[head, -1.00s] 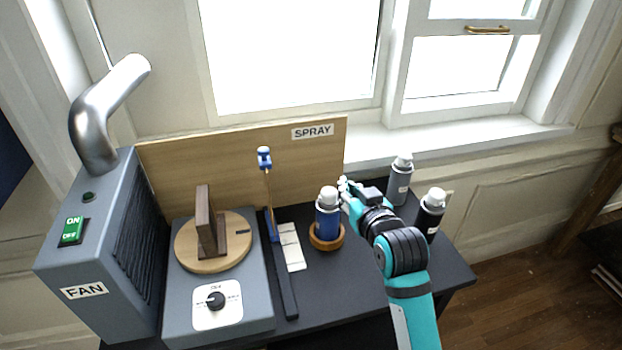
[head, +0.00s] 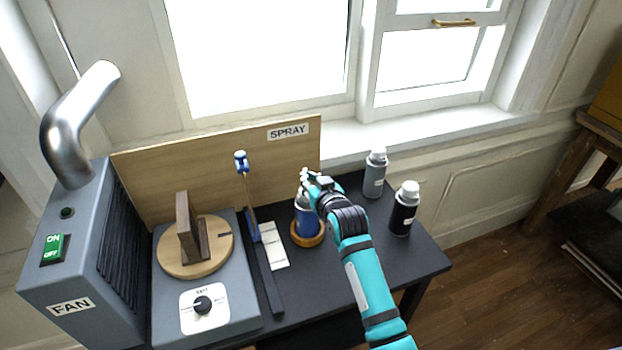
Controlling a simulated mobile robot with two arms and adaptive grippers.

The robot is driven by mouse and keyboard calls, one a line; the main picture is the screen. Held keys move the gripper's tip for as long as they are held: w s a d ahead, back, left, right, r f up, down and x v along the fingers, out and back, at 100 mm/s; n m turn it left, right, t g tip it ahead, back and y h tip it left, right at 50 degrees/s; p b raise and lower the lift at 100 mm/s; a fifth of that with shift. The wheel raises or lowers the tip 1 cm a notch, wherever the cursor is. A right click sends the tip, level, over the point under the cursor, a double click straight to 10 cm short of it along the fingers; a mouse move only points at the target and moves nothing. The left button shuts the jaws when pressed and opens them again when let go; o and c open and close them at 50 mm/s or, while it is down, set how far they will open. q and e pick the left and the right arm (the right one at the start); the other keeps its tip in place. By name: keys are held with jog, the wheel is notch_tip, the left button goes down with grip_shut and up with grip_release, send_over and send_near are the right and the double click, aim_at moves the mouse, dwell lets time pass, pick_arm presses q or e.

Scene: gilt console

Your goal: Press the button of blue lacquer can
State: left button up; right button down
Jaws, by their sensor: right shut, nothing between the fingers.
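The blue lacquer can (head: 305,222) stands upright in a round wooden holder (head: 309,240) on the dark table. Its top and button are mostly hidden by my right gripper (head: 305,178). My right gripper is shut and empty, with its fingertips at the top of the can. I cannot tell whether they touch the button. My left gripper is not in view.
A grey can (head: 374,176) and a black can (head: 403,212) stand right of my arm. Left are a turntable (head: 222,245) with a brown block, a blue-headed stand (head: 241,163) and a grey fan box (head: 75,255). A wooden board (head: 140,170) stands behind.

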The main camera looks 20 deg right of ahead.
jog(key=shift+s+f, duration=0.15)
jog(key=shift+f, duration=0.5)
jog(key=shift+f, duration=0.1)
